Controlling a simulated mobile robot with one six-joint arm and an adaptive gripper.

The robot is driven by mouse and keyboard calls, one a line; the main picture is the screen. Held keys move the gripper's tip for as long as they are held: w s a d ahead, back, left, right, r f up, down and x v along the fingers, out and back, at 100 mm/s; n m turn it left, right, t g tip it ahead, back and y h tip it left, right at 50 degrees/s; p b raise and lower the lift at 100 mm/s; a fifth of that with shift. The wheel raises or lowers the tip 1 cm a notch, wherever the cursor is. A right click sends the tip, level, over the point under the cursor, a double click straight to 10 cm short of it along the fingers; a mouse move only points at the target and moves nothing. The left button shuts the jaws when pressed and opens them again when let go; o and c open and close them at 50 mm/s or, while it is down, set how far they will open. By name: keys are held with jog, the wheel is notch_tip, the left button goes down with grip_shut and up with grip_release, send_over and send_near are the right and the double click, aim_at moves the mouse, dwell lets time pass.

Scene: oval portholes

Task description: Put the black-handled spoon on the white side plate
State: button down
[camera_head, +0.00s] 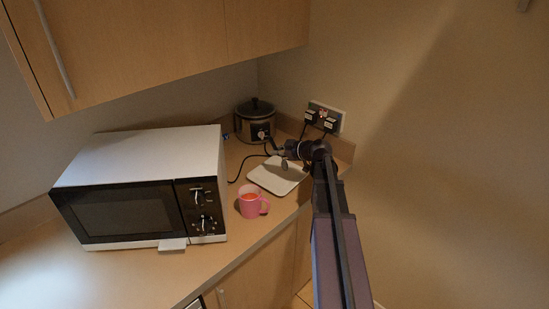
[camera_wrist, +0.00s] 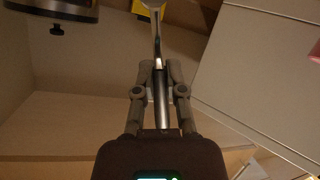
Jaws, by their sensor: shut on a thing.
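The black-handled spoon (camera_wrist: 157,40) is held by its dark handle between the fingers of my gripper (camera_wrist: 160,78) in the wrist view. Its metal neck points away from the gripper, and its bowl is cut off at the top edge. The white side plate (camera_head: 267,178) lies on the counter in the head view; the pale surface at right in the wrist view (camera_wrist: 265,70) looks like it. In the head view my gripper (camera_head: 283,151) is over the far side of the plate. The spoon's grey bowl (camera_head: 284,165) shows against the plate; I cannot tell whether it touches.
A pink mug (camera_head: 249,203) stands just in front of the plate. A slow cooker (camera_head: 256,122) with a black cable is behind it. A microwave (camera_head: 145,190) fills the left. Wall sockets with plugs (camera_head: 324,118) are close behind my gripper. Cupboards (camera_head: 150,45) hang above.

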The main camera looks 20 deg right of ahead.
jog(key=shift+w+d, duration=0.15)
jog(key=shift+w, duration=0.3)
jog(key=f+b, duration=0.2)
jog(key=w+f+b, duration=0.1)
jog(key=shift+d+f+b, duration=0.3)
jog(key=shift+f+b, duration=0.05)
jog(key=shift+f, duration=0.05)
jog(key=shift+f, duration=0.1)
dwell(0.4)
jog(key=c, duration=0.7)
grip_release()
